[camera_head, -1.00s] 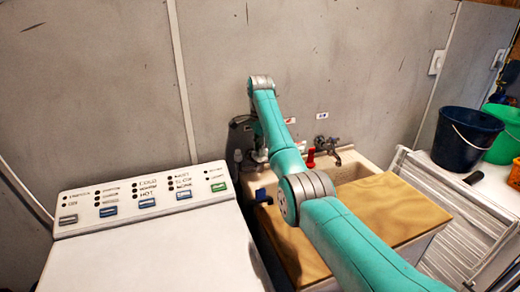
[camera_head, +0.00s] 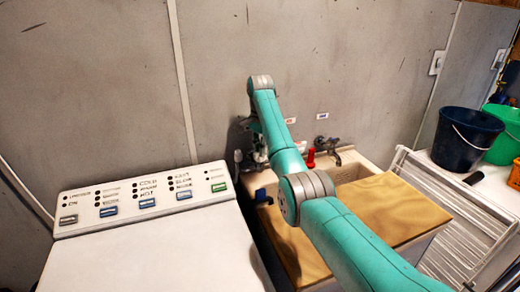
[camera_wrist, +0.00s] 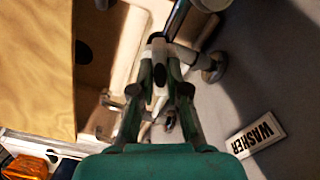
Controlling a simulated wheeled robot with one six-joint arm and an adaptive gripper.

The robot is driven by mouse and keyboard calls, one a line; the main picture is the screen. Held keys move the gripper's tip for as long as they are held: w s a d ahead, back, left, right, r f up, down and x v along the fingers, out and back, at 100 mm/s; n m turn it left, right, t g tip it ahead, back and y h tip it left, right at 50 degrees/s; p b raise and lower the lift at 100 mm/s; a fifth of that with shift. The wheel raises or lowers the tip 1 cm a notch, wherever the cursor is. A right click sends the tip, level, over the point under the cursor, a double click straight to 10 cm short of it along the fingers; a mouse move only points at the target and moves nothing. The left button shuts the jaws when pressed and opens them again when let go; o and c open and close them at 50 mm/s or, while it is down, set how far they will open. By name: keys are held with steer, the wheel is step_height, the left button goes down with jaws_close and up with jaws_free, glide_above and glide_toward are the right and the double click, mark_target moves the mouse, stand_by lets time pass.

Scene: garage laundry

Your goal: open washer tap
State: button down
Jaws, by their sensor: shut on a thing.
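The washer tap (camera_wrist: 211,66) shows in the wrist view as metal fittings on the grey wall, with a round flange beside the fingertips. A white label reading WASHER (camera_wrist: 255,138) is on the wall at the lower right. My gripper (camera_wrist: 160,68) is shut on the tap's handle (camera_wrist: 158,42), which is mostly hidden between the fingers. In the head view, my arm covers most of this tap, and the fingers cannot be made out clearly.
A sink (camera_head: 352,170) with a wooden board (camera_head: 395,208) stands below. Another wall tap (camera_head: 328,146) and a red object (camera_head: 311,158) are to the right. The white washer (camera_head: 150,245) is at left. A dark bucket (camera_head: 464,138) stands far right.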

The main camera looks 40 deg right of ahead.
steer(key=n, duration=0.6)
steer(key=shift+f+n, duration=0.2)
steer(key=shift+n, duration=0.1)
steer(key=n, duration=0.6)
steer(key=shift+s, duration=0.1)
steer(key=shift+n, duration=0.3)
steer(key=c, duration=1.2)
jaws_free()
steer(key=shift+o, duration=0.2)
steer(key=shift+r, duration=0.1)
